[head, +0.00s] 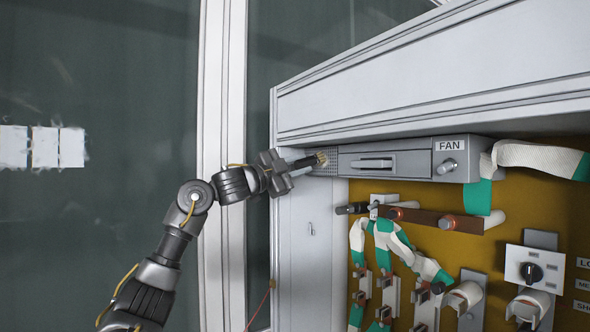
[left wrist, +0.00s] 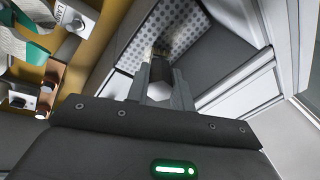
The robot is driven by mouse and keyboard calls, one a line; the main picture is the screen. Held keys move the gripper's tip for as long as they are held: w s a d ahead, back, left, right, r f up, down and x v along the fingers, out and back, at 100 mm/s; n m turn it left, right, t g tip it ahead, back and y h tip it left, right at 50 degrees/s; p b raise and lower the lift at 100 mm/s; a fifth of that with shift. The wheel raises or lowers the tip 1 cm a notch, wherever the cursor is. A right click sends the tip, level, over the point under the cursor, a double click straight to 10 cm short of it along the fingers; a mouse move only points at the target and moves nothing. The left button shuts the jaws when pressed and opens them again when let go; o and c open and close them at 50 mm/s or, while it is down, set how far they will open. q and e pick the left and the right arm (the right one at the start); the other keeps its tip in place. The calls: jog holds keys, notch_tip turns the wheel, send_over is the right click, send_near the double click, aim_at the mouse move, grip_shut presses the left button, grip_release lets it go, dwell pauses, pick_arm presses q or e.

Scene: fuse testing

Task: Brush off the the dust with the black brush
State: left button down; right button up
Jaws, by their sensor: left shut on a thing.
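My left gripper (head: 290,172) reaches in from the left at the upper left of the open cabinet. It is shut on the black brush (head: 305,162), whose pale bristles (head: 322,158) point right toward the perforated grille at the left end of the grey fan unit (head: 385,162). In the left wrist view the brush (left wrist: 160,72) sits between the fingers, with its bristles at the dotted grille (left wrist: 185,28). I cannot tell whether the bristles touch it. I cannot make out separate dust. My right gripper is not in view.
The cabinet's grey frame (head: 420,80) surrounds the fan unit above and at the left. Below it, a yellow-brown panel (head: 455,245) carries fuses, green-and-white cables and a rotary switch (head: 530,270). Free room lies left of the cabinet, before a dark glass wall (head: 100,80).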

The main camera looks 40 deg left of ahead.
pick_arm(q)
jog(key=shift+d, duration=0.25)
jog(key=shift+s+d, duration=0.1)
jog(key=shift+s+d+b, duration=0.2)
jog(key=shift+d, duration=0.45)
jog(key=shift+s+d+b, duration=0.15)
jog(key=shift+d, duration=0.45)
jog(key=shift+a, duration=0.1)
jog(key=shift+w+a+r+p, duration=0.15)
jog(key=shift+a+p, duration=0.15)
jog(key=shift+a, duration=0.2)
jog(key=shift+w+a+f+p, duration=0.15)
jog(key=shift+a+p, duration=0.15)
jog(key=shift+a, duration=0.15)
jog(key=shift+w+a, duration=0.15)
jog(key=shift+a, duration=0.25)
jog(key=shift+a, duration=0.1)
